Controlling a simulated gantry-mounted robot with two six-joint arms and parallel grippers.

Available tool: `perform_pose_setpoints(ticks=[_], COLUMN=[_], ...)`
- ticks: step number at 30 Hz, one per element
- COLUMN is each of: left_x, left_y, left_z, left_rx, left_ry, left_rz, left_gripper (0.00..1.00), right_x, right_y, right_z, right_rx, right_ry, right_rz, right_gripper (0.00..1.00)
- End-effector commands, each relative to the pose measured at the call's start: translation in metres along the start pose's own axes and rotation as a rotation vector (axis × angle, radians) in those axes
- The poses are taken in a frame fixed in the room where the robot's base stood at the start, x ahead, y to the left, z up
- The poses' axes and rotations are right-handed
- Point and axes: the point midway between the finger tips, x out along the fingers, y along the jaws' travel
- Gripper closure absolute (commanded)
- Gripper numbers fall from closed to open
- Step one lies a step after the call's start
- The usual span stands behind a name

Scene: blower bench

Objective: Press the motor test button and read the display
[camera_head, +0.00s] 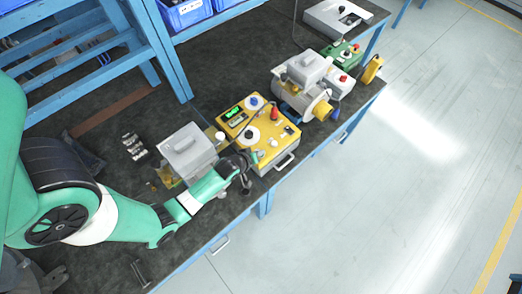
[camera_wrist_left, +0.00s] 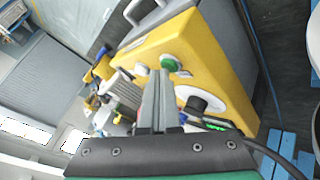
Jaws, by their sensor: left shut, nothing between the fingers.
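The yellow tester box (camera_head: 284,137) stands on the dark bench, with a lit green display (camera_head: 235,112) whose digits are too small to read. The box also shows in the left wrist view (camera_wrist_left: 223,72), with a green button (camera_wrist_left: 168,62) on its panel and a white dial (camera_wrist_left: 212,93) with a black knob beside it. The display (camera_wrist_left: 212,126) is partly cut off there by the wrist. My left gripper (camera_head: 254,157) is shut and empty at the box's near left edge. Its fingertips (camera_wrist_left: 159,73) appear just short of the button; contact cannot be told. My right gripper is not in view.
A grey-lidded box (camera_head: 187,148) stands left of the tester, close to my left arm. A grey blower unit (camera_head: 299,75) with yellow parts stands behind to the right. The blue shelf frame (camera_head: 163,45) borders the bench's back.

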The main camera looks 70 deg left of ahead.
Motion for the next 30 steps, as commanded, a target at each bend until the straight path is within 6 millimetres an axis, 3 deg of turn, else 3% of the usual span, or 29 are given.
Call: perform_pose_setpoints(ticks=[8, 20, 30], left_x=[-0.011, -0.012, -0.036], left_y=[0.007, 0.009, 0.026], left_z=[-0.007, -0.008, -0.026], left_rx=[0.000, 0.000, 0.000], left_ry=[-0.001, -0.001, 0.000], left_rz=[-0.001, 0.000, 0.000], left_gripper=[1.00, 1.00, 1.00], right_x=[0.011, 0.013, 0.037], right_y=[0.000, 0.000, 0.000], right_z=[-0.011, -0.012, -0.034], right_rx=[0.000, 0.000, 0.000], right_ry=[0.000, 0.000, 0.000], right_rz=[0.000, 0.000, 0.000], right_gripper=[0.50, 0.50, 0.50])
